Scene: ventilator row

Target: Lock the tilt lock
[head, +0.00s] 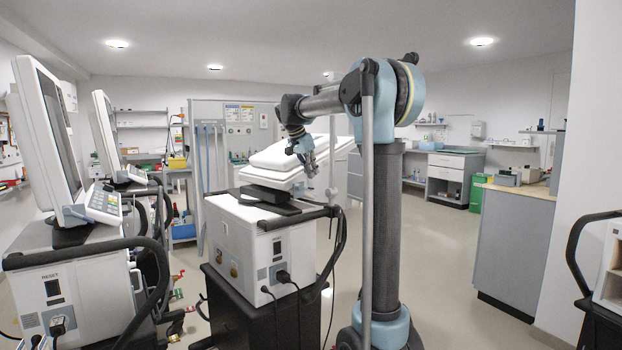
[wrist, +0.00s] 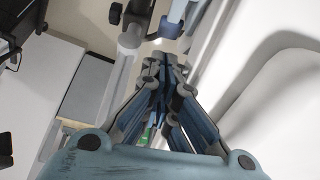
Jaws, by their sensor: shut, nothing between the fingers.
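The middle ventilator has a white box body (head: 232,228) on a black cart, with a white display head (head: 285,172) tilted far back, almost flat, on a black mount (head: 262,197). I cannot pick out its tilt lock for certain in the head view. My gripper (head: 311,172) is at the right edge of the display head, pointing down. In the wrist view my gripper (wrist: 160,70) is shut and empty, beside the white display housing (wrist: 275,110) on the right. A small blue part (wrist: 174,27) and a dark knob (wrist: 116,13) show beyond the fingertips; I cannot tell what either is.
Two more ventilators with upright screens (head: 44,130) (head: 110,135) stand at the left. A black handle (head: 300,214) and cables are on the middle unit's right side. A grey counter (head: 515,245) stands at the right. The floor (head: 440,250) between is clear.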

